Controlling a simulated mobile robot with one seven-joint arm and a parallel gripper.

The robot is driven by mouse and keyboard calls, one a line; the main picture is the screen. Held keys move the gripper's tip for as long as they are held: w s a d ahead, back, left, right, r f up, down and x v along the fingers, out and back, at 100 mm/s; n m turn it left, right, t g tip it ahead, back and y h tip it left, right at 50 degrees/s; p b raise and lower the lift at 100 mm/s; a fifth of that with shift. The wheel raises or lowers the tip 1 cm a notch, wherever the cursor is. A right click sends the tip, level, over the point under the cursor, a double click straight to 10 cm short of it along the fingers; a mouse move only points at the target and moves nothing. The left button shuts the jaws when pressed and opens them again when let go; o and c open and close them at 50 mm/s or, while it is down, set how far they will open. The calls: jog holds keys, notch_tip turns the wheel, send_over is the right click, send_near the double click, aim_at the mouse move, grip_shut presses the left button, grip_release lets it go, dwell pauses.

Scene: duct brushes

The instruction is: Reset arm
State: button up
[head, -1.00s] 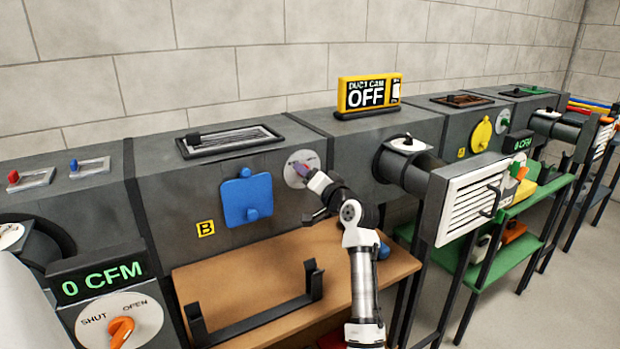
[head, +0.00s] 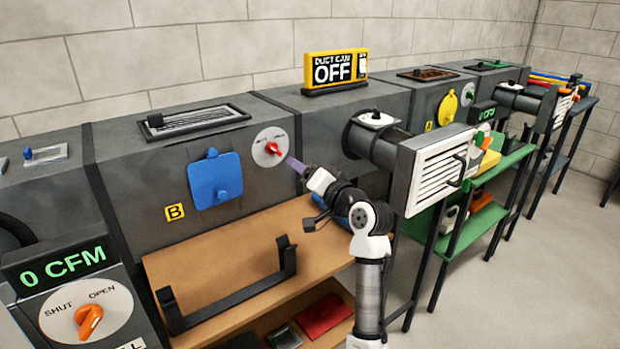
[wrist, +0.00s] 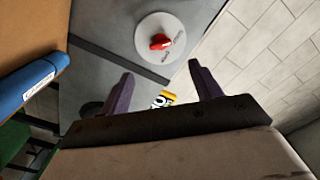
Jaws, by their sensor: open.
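My gripper (head: 292,163) is open and empty in front of the grey duct, just right of and below a white round dial with a red knob (head: 272,148). In the wrist view my gripper's two purple fingers (wrist: 160,88) stand wide apart with nothing between them. The red knob (wrist: 160,41) shows beyond the fingers in that view, apart from them. My arm reaches up from the bottom of the head view, bent at the wrist.
A blue panel (head: 215,179) is on the duct left of the dial. A wooden shelf (head: 220,262) with a black bracket (head: 235,292) lies below. A white louvred vent (head: 440,171) juts out at right. A blue cylinder (wrist: 28,88) lies at left in the wrist view. Open floor is at right.

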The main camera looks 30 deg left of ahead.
jog(key=shift+v, duration=0.9)
